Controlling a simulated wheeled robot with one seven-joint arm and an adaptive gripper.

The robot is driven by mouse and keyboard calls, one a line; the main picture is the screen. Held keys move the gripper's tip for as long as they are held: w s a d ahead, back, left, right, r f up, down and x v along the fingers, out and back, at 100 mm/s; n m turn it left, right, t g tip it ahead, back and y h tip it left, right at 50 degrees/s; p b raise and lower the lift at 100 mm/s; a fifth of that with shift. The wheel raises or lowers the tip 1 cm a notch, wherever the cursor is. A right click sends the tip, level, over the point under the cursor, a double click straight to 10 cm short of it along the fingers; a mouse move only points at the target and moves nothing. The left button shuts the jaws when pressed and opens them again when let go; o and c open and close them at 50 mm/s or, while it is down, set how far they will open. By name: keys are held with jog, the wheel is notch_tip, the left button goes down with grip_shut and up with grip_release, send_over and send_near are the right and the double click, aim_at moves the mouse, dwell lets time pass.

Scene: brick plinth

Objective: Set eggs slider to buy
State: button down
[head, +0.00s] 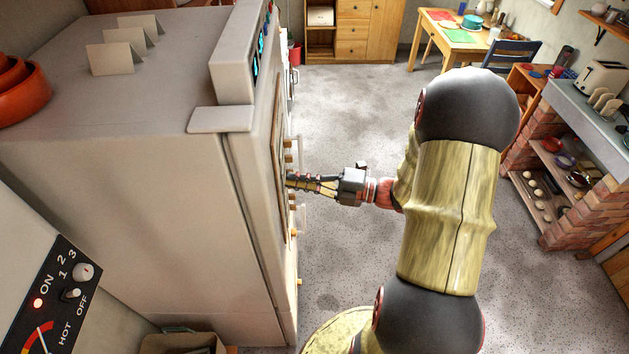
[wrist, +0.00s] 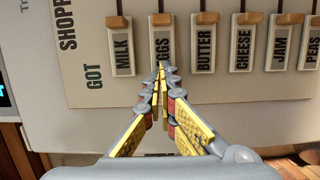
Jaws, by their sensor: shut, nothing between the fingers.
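In the wrist view, the eggs slider (wrist: 161,18) has an orange-tan knob at the top of a pale plate labelled EGGS, its first letter hidden by my fingers. My gripper (wrist: 162,68) is shut and empty, its fingertips over the lower part of that plate, below the knob and apart from it. I cannot tell whether the tips touch the plate. The word GOT (wrist: 93,77) is printed at the left, beside the plates' lower part; no BUY mark is visible. In the head view, my gripper (head: 289,181) is at the fridge door, where the board shows almost edge-on.
The milk slider (wrist: 119,21) is left of eggs; butter (wrist: 205,17), cheese (wrist: 248,18) and jam (wrist: 290,18) sliders are close on the right, knobs at similar heights. The large pale fridge (head: 150,150) stands left. Open floor (head: 350,110) lies right of it.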

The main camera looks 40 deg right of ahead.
jog(key=w+d, duration=0.2)
jog(key=w, duration=0.1)
jog(key=shift+d, duration=0.15)
jog(key=w+d+p, duration=0.5)
jog(key=w+d, duration=0.2)
jog(key=w, duration=0.3)
jog(key=shift+w, duration=0.2)
dwell(0.4)
